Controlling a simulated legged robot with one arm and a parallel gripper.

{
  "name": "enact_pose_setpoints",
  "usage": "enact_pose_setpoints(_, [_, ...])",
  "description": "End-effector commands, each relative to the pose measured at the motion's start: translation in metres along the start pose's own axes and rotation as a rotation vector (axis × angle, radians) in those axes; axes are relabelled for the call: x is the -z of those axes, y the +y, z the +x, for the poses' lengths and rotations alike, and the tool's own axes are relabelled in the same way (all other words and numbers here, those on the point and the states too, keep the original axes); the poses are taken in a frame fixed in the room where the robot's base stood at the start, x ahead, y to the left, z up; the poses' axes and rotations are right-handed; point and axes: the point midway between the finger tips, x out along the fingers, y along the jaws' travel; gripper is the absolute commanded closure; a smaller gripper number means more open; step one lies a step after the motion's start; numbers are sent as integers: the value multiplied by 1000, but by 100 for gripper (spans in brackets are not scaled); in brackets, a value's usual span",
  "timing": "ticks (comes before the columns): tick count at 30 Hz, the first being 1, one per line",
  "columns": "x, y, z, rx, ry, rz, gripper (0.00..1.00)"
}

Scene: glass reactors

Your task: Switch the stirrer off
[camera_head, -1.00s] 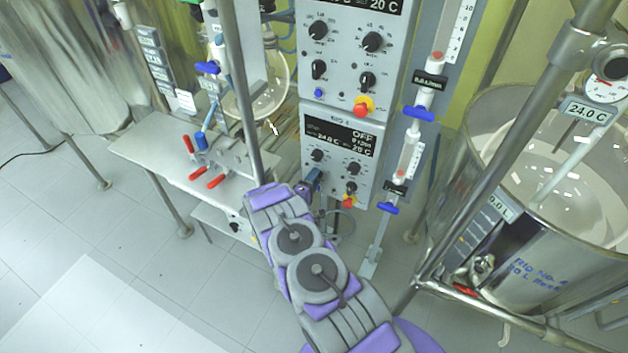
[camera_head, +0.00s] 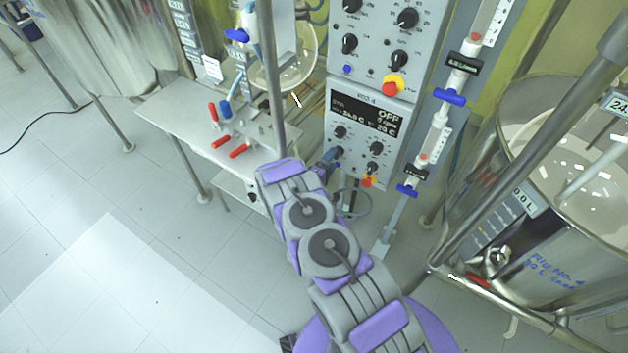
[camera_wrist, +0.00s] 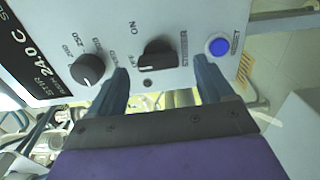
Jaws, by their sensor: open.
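The wrist view shows a grey control panel with a black rotary switch (camera_wrist: 158,55) marked ON and OFF; its exact setting is hard to read. A black round knob (camera_wrist: 88,68) with a number scale sits to its left, beside a display edge reading STIR and 24.0 C. My gripper (camera_wrist: 161,66) is open and empty, its two blue fingers on either side of the switch's lower part; contact cannot be told. In the head view my gripper (camera_head: 329,158) is at the lower left of the lower control box (camera_head: 405,133), whose display (camera_head: 367,116) reads OFF.
A blue button (camera_wrist: 218,46) sits right of the switch. An upper control box (camera_head: 372,60) with a red-yellow stop button (camera_head: 393,86) is above.

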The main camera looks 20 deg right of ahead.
Motion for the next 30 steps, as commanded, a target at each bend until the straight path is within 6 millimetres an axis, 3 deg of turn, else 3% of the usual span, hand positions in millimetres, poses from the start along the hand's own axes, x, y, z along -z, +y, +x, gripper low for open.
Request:
enact_pose_setpoints(16, [3,0,-119,1,6,-3,19])
enact_pose_setpoints(22, [2,-1,-140,2,3,-2,19])
enact_pose_setpoints(30, [2,-2,-146,2,1,-1,19])
